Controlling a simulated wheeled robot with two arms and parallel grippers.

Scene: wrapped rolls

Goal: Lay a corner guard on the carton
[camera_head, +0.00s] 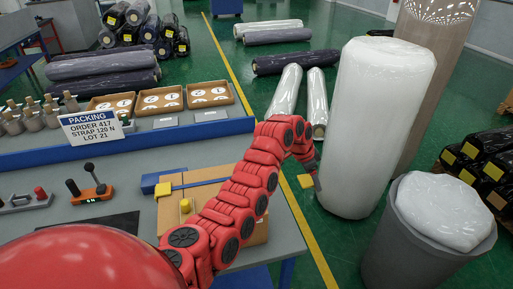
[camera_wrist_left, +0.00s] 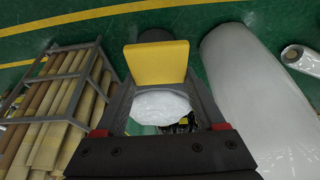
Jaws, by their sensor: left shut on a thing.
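The brown carton (camera_head: 237,227) lies on the grey bench, partly hidden behind my red left arm. A blue strap (camera_head: 205,184) runs across its top. One yellow corner guard (camera_head: 163,189) sits at the carton's left edge by the strap, and a small yellow piece (camera_head: 185,206) stands on the top. My left gripper (camera_head: 311,180) is out past the bench's right edge, over the floor. It is shut on another yellow corner guard (camera_head: 305,181), which shows between the fingers in the left wrist view (camera_wrist_left: 157,62). My right gripper is not in view.
A tall white wrapped roll (camera_head: 375,125) stands close right of my left gripper. A grey bin (camera_head: 425,230) with white wrap is at the lower right. A strapping tool (camera_head: 91,188), a packing sign (camera_head: 91,126) and trays (camera_head: 160,99) occupy the bench's left and back.

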